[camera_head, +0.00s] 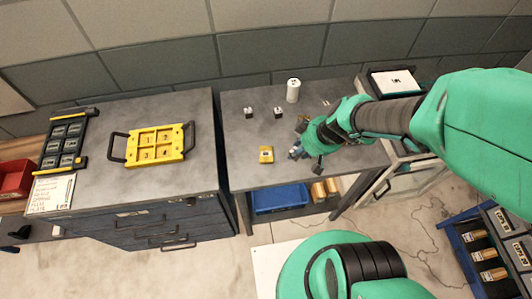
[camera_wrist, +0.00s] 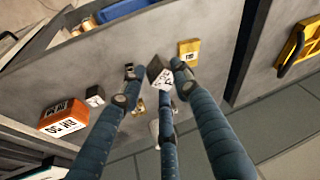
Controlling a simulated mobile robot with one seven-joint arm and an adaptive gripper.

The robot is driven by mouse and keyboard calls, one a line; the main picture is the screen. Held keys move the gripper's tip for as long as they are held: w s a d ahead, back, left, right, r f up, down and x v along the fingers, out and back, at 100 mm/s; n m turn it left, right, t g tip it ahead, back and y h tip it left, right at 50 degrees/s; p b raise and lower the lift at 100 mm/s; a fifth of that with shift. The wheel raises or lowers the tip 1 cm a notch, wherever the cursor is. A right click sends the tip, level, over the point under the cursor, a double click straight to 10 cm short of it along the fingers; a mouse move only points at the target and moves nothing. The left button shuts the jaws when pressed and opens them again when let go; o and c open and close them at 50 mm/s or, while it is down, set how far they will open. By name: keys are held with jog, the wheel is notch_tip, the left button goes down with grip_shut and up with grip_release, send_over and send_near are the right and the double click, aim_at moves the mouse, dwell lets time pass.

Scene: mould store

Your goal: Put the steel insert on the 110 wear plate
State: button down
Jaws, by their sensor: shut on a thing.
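My gripper (camera_head: 296,152) is low over the middle table, and its fingers (camera_wrist: 150,80) show in the wrist view. It is shut on a small dark grey block with a white label (camera_wrist: 158,72), which I take to be the steel insert. A small yellow block with a pale label (camera_head: 266,155) lies on the table just left of my gripper; it also shows in the wrist view (camera_wrist: 188,50), apart from the held block. I cannot read its label, and cannot tell which thing is the 110 wear plate.
Two small dark blocks with white tops (camera_head: 249,112) (camera_head: 278,112) and a white cylinder (camera_head: 293,90) stand farther back. An orange labelled block (camera_wrist: 63,117) and a dark block (camera_wrist: 95,95) show in the wrist view. A yellow handled tray (camera_head: 185,155) lies on the left cabinet.

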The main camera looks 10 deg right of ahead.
jog(key=s+a+f+n, duration=0.1)
jog(key=s+a+f, duration=0.1)
jog(key=s+a, duration=0.3)
jog(key=s, duration=0.3)
jog(key=shift+s+f+n+g+y, duration=0.15)
jog(key=shift+f+n+g+y, duration=0.05)
jog(key=shift+n+g+y, duration=0.1)
send_over(265, 152)
jog(key=s+d, duration=0.1)
jog(key=shift+s+d+f, duration=0.1)
jog(key=shift+d+f, duration=0.05)
jog(key=shift+f, duration=0.6)
jog(key=shift+f+b, duration=0.75)
jog(key=shift+f, duration=1)
jog(key=shift+f, duration=0.15)
jog(key=c, duration=1.3)
grip_release()
jog(key=shift+o, duration=0.2)
